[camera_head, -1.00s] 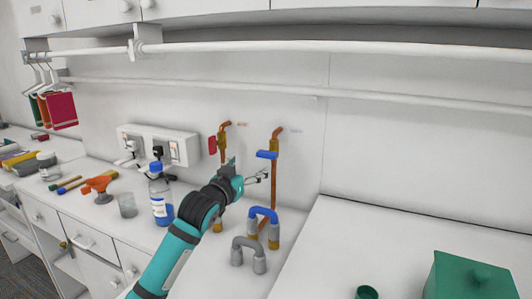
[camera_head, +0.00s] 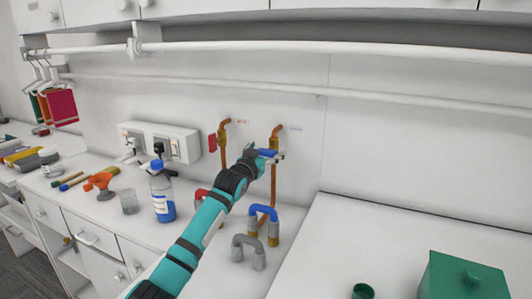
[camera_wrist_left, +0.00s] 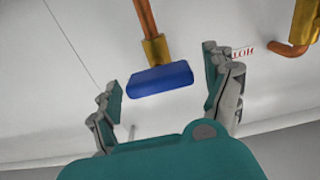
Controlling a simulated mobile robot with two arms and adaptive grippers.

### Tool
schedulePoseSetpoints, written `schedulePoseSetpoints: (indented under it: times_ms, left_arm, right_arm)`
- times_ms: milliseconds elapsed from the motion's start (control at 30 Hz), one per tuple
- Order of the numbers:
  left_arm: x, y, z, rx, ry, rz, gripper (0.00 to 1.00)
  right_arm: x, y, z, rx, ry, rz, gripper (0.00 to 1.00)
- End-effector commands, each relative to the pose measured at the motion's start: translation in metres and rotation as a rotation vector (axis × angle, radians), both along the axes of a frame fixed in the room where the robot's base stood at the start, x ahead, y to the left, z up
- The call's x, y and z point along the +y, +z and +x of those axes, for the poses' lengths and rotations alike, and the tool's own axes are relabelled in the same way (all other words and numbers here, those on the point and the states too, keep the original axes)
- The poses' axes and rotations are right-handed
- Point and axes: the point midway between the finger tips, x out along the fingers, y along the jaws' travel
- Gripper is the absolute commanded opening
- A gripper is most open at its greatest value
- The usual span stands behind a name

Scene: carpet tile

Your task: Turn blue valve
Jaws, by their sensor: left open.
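The blue valve handle (camera_head: 266,153) sits on a copper pipe with a brass body (camera_head: 276,140) on the back wall. In the left wrist view the blue valve handle (camera_wrist_left: 161,79) lies between the two fingers, with a gap on each side. My left gripper (camera_head: 268,156) is open around the handle; it also shows in the left wrist view (camera_wrist_left: 162,88). In the head view the gripper partly covers the handle. My right gripper is not in view.
A red valve handle (camera_head: 212,143) on another copper pipe is just left of my arm. A bottle (camera_head: 161,190) stands left of my arm. The counter at right is mostly clear near the wall.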

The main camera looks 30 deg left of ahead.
Motion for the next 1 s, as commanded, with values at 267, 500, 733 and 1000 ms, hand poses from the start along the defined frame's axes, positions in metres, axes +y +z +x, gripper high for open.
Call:
schedulePoseSetpoints:
  times_ms: [267,500,733,1000]
  left_arm:
    - [0.0001,0.0001,-0.0003,0.0,0.0,0.0,0.57]
    - [0.0001,0.0001,-0.0004,0.0,0.0,0.0,0.29]
    - [0.0003,0.0005,-0.0004,-0.001,0.001,-0.016,0.29]
    - [0.0005,0.0016,-0.0002,-0.008,0.001,-0.136,0.29]
  right_arm:
    - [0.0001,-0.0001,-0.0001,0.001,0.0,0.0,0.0]
    - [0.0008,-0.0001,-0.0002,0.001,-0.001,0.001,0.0]
    - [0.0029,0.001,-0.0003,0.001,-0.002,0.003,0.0]
    - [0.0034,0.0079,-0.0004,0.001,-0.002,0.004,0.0]
